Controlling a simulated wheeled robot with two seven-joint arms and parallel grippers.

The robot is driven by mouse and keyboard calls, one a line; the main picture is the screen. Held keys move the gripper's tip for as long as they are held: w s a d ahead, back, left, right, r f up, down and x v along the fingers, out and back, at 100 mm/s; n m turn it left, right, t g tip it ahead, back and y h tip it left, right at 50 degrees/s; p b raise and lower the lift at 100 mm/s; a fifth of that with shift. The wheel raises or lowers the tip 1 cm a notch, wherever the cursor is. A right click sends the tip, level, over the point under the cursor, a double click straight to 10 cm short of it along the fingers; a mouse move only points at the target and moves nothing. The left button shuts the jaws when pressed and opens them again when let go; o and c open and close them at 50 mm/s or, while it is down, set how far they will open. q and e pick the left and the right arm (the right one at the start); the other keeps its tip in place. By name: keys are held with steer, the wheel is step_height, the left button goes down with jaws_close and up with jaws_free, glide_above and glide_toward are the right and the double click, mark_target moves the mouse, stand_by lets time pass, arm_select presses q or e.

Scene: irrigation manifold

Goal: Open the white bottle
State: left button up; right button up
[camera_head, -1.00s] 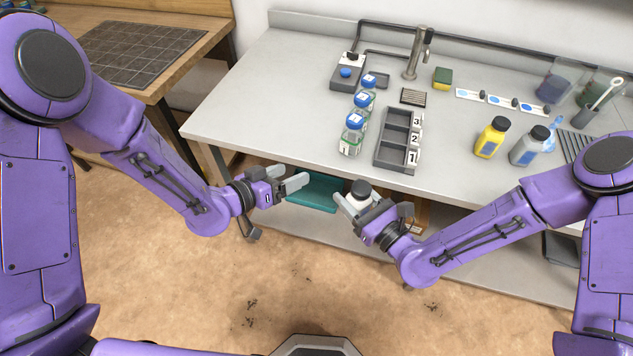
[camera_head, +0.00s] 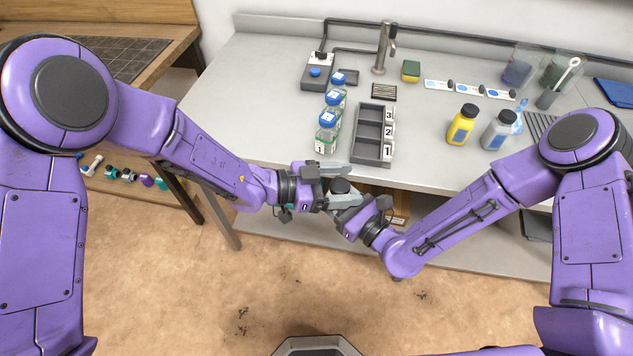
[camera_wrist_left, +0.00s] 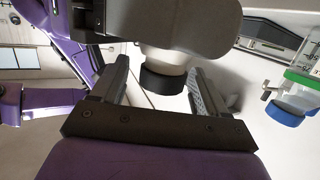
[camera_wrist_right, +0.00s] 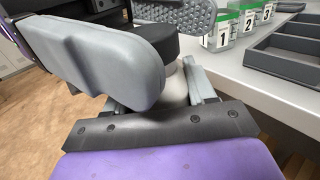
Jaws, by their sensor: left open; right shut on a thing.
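The white bottle (camera_head: 345,200) with its black cap (camera_head: 340,186) is held in front of the table's front edge. My right gripper (camera_head: 352,207) is shut on the bottle's body; the bottle shows between its fingers in the right wrist view (camera_wrist_right: 175,88). My left gripper (camera_head: 342,184) is open, with its fingers on either side of the black cap. In the left wrist view the cap (camera_wrist_left: 163,82) sits between the two open fingers, with visible gaps. Most of the bottle's body is hidden by the grippers.
Numbered jars with blue lids (camera_head: 327,132) and a grey tray (camera_head: 371,150) with numbered compartments stand near the table's front edge. A yellow bottle (camera_head: 462,127) and a grey bottle (camera_head: 497,132) stand to the right. The floor in front is clear.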

arm_select(q)
steer(key=shift+x, duration=0.9)
steer(key=c, duration=1.2)
steer(key=shift+r, duration=0.1)
steer(key=shift+c, duration=0.2)
steer(key=shift+r, duration=1)
